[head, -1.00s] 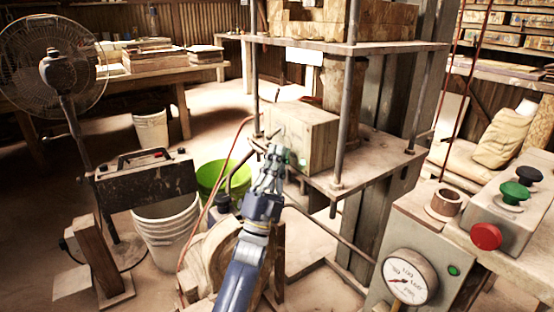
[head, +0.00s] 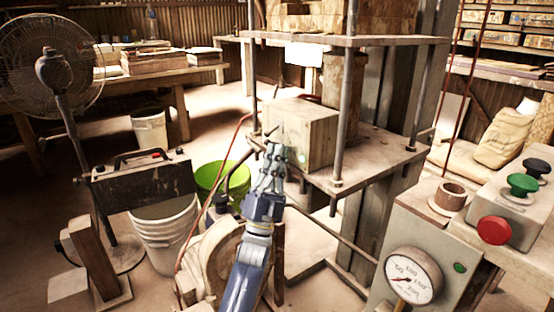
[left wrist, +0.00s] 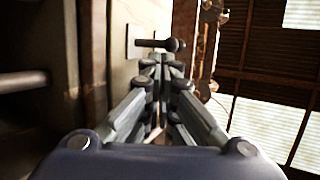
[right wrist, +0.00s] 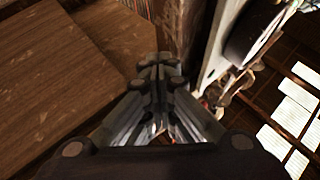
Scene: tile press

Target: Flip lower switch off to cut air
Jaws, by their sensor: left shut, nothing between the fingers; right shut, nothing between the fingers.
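My left gripper (head: 275,150) is shut and empty. It is up against the near left side of the pale box (head: 318,138) on the press's lower shelf. In the left wrist view a small dark lever with a round knob (left wrist: 172,45) sticks out beside a plate (left wrist: 131,42), just past the shut fingertips (left wrist: 163,62). Whether they touch it is not clear. I cannot tell its on or off position. My right gripper (right wrist: 159,68) is shut and empty in the right wrist view. It is outside the head view.
A control box with a red button (head: 494,230) and a pressure gauge (head: 411,276) stand at the right. The press's shelf (head: 375,160) and its rods surround the box. A green bucket (head: 222,178), white buckets (head: 165,232) and a fan (head: 52,65) are at the left.

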